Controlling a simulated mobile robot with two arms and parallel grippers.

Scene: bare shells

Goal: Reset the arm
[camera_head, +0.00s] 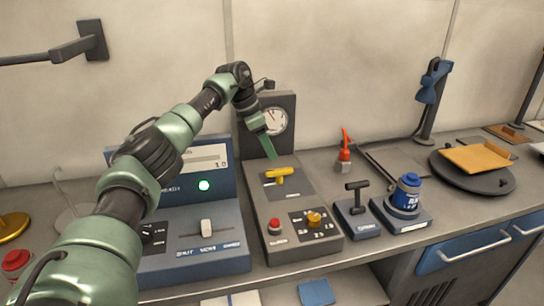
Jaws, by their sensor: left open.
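My left arm (165,150) comes in from the lower left and bends down over the bench. Its left gripper (270,155) is a green tapered tip pointing down, just above and behind a yellow T-shaped handle (279,175) on a grey console. The gap between its fingers is hard to make out from here, and it holds nothing that I can see. The gripper looks apart from the handle. My right gripper is not in view.
The grey console has a dial gauge (271,121), red button (275,226) and yellow knob (314,218). A blue panel (196,264) stands left. Right are a black lever (357,197), a blue bottle (407,195), a red-tipped tool (345,150) and a round black plate (491,182).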

